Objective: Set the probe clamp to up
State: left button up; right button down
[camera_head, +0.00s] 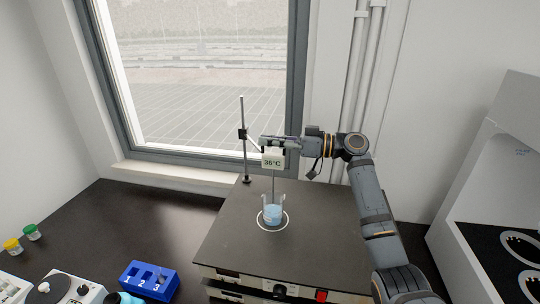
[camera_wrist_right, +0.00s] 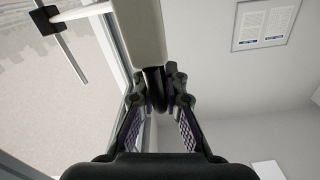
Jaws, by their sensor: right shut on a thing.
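The probe clamp (camera_head: 273,159) is a pale box reading 36°C. It is joined by a pale arm to a black holder (camera_head: 242,134) on the upright stand rod (camera_head: 242,110). A thin probe (camera_head: 274,183) hangs from the box and reaches down to the beaker (camera_head: 273,213) of blue liquid; whether its tip is in the liquid I cannot tell. My right gripper (camera_head: 272,143) is at the top of the box. In the wrist view its fingers (camera_wrist_right: 157,90) close on a dark part under the pale box (camera_wrist_right: 140,35). My left gripper is out of view.
The beaker stands on a white ring on a dark hotplate (camera_head: 227,238) with a red switch (camera_head: 321,296). A blue numbered rack (camera_head: 150,280) and two capped jars (camera_head: 31,232) are at left. The window (camera_head: 195,85) is behind; a white cabinet stands right.

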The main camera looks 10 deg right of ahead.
notch_tip(320, 180, up, 9)
jog(key=shift+r+p, duration=0.2)
jog(key=shift+p, duration=0.1)
jog(key=c, duration=1.8)
grip_release()
jog(key=shift+c, duration=0.2)
jog(key=o, duration=0.4)
jog(key=shift+s, duration=0.1)
jog(key=shift+f, duration=0.1)
jog(key=v, duration=1.2)
